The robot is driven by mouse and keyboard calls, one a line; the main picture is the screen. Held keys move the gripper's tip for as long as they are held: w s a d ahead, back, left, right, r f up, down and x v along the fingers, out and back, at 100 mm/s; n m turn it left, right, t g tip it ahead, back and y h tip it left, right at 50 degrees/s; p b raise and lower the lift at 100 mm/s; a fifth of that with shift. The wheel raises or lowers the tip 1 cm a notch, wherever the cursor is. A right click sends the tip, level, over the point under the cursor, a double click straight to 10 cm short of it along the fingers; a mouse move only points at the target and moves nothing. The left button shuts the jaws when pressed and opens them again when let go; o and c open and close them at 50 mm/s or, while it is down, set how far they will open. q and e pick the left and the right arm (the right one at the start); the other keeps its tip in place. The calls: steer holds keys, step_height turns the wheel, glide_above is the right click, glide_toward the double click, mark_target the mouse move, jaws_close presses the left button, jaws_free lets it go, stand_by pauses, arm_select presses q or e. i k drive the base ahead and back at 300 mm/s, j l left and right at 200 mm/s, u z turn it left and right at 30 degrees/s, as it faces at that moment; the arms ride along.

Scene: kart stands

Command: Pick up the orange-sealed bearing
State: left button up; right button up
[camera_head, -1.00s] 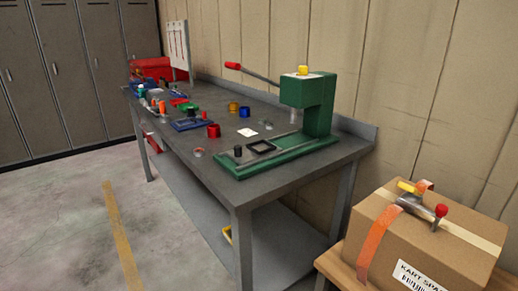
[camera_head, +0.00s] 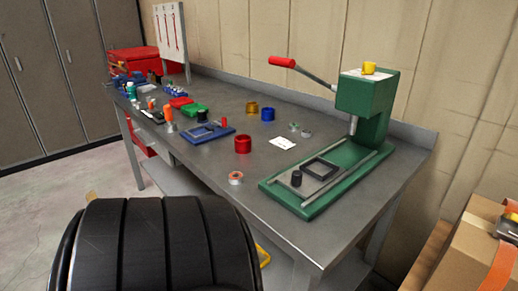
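A small ring-shaped bearing with an orange-red seal (camera_head: 236,178) lies flat near the front edge of the grey workbench (camera_head: 218,158). It is left of the green press and in front of the red cup. Two small pale ring-like parts (camera_head: 293,127) (camera_head: 306,133) lie further back; their seal colours are too small to tell. Neither of my grippers is in view.
A green press (camera_head: 370,108) with a red-tipped lever stands on the right of the bench. A red cup (camera_head: 243,145), a white card (camera_head: 282,143) and a blue tray (camera_head: 206,137) are nearby. A large black grooved shape, not identifiable, fills the lower left foreground.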

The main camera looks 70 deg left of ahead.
mark_target(235, 178)
steer(key=k+j+z, duration=0.1)
steer(key=j, duration=0.3)
steer(key=k+j+z, duration=0.1)
steer(key=j, duration=0.25)
steer(key=k+j, duration=0.25)
steer(key=k+j+z, duration=0.15)
steer(key=j, duration=0.3)
steer(key=k+j+z, duration=0.1)
steer(key=j, duration=0.25)
steer(key=k, duration=0.1)
